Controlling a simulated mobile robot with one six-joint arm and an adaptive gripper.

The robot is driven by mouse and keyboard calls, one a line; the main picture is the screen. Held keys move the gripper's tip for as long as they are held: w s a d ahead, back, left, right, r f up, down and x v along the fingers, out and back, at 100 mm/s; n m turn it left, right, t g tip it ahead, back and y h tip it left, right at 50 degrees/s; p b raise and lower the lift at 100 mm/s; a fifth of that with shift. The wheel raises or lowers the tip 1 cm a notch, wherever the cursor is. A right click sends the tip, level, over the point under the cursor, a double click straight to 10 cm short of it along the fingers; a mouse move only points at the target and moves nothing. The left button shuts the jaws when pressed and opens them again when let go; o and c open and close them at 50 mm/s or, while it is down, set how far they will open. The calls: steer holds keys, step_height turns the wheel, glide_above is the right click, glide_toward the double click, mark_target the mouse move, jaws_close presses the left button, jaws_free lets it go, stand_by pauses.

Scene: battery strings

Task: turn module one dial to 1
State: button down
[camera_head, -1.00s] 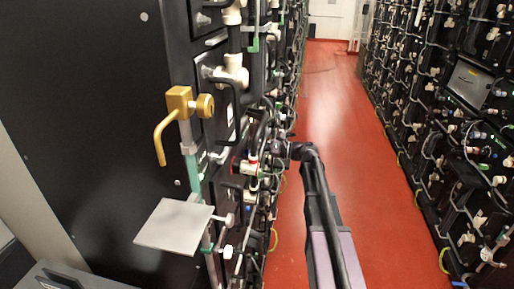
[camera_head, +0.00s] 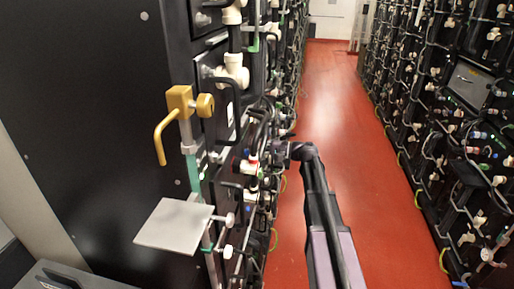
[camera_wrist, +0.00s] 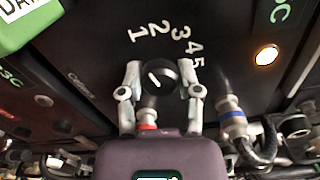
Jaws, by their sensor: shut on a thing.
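The module one dial, a round black knob (camera_wrist: 160,77) with a white mark, sits on a dark panel in the wrist view. White digits 1 to 5 (camera_wrist: 165,35) arc above it. The mark points to the upper left, toward the side of the 1. My gripper (camera_wrist: 161,80) has one grey finger on each side of the knob and is shut on it. In the head view my gripper (camera_head: 288,150) is small beside the left rack, and the dial cannot be made out.
A blue-ringed connector (camera_wrist: 233,118) and a red-ringed one (camera_wrist: 148,118) are close to the fingers. An orange lamp (camera_wrist: 267,55) glows at right. A metal plate (camera_head: 174,224) and brass handle (camera_head: 180,102) jut from the left rack. The red aisle floor (camera_head: 335,100) is clear.

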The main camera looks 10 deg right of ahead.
steer(key=shift+s, duration=0.1)
stand_by(0.4)
steer(key=shift+c, duration=1.5)
jaws_free()
steer(key=shift+d, duration=0.1)
steer(key=v, duration=1.1)
steer(key=shift+d, duration=0.4)
steer(key=shift+s, duration=0.15)
